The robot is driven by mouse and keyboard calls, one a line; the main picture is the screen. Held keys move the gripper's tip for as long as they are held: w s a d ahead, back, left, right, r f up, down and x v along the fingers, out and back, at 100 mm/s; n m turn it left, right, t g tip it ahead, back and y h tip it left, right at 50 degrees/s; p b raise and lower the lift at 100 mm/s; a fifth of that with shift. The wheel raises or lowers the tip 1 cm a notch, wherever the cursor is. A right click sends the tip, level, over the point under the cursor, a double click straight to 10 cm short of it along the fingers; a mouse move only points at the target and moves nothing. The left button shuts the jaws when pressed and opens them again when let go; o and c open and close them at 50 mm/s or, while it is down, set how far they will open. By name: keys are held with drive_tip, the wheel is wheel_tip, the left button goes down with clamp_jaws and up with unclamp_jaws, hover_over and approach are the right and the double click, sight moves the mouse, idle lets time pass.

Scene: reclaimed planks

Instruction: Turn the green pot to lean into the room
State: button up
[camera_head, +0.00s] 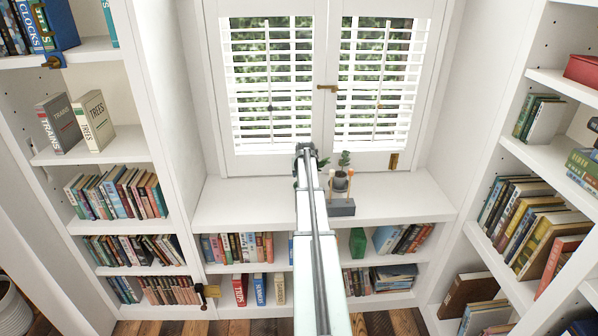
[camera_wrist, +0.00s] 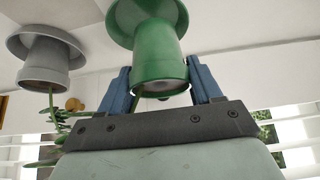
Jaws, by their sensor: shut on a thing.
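My gripper (camera_head: 306,152) reaches over the white window ledge (camera_head: 245,203), in front of the shutters. In the wrist view, which looks upside down, its two blue fingers (camera_wrist: 160,75) stand on either side of the green pot (camera_wrist: 154,45) and are shut on it. The green pot has a wide flared part and a narrower part between the fingers. In the head view my arm hides most or all of it, so I cannot tell its tilt there.
A grey pot (camera_head: 340,180) with a small plant stands close on the right; it also shows in the wrist view (camera_wrist: 45,62). A grey block (camera_head: 341,207) lies before it. The ledge's left half is clear. Bookshelves flank both sides.

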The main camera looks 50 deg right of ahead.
drive_tip(key=shift+d+r+m+g, duration=0.3)
drive_tip(key=shift+d+m, duration=0.15)
drive_tip(key=shift+m, duration=0.25)
drive_tip(key=shift+m+g+h, duration=0.3)
drive_tip(key=shift+m+h, duration=0.1)
drive_tip(key=shift+m, duration=0.1)
drive_tip(key=shift+s, duration=0.1)
drive_tip(key=shift+f, duration=0.25)
drive_tip(key=shift+f, duration=1.35)
drive_tip(key=o, duration=1.5)
